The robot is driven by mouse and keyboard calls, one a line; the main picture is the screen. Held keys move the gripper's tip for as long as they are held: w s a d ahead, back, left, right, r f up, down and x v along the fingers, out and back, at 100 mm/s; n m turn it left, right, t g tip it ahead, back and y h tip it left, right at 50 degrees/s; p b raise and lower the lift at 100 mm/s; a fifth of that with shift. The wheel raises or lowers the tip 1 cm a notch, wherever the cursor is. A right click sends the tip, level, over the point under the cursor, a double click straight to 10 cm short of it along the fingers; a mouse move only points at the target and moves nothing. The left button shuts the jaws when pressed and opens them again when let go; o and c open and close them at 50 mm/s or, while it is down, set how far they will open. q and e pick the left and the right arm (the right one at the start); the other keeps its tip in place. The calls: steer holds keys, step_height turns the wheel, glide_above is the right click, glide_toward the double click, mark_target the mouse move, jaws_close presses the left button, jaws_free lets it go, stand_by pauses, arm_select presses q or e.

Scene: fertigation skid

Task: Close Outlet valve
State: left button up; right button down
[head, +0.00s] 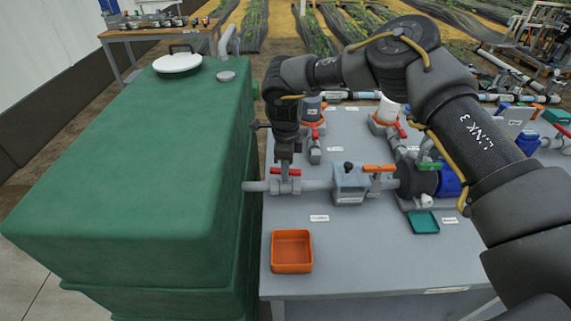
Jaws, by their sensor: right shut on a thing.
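A grey pipe (318,185) runs from the green tank to the right across the bench. Near the tank it carries a valve with a red handle (294,172), which fits the outlet valve, though its label is too small to read. The red handle lies roughly along the pipe. My right gripper (285,170) reaches down from above and is shut on the red handle; its fingers hide the handle's middle. My left gripper is not in view.
The green tank (140,170) stands close on the left. Right along the pipe are a grey box (350,183), an orange handle (378,168) and a green handle (430,165). An orange tray (291,266) sits in front, with bare bench (370,265) beside it.

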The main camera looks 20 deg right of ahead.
steer(key=shift+m, duration=0.8)
steer(key=shift+m+p, duration=0.4)
steer(key=shift+m, duration=0.1)
steer(key=m, duration=0.3)
steer(key=shift+m+p, duration=0.3)
steer(key=shift+p, duration=0.05)
steer(key=shift+m, duration=0.9)
steer(key=m+p, duration=0.1)
steer(key=m, duration=0.3)
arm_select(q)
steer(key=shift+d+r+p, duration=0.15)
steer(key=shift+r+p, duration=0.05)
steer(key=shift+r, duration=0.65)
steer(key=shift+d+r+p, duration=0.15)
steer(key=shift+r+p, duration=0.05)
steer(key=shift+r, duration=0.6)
arm_select(e)
steer(key=shift+m, duration=2.2)
steer(key=c, duration=1.4)
jaws_free()
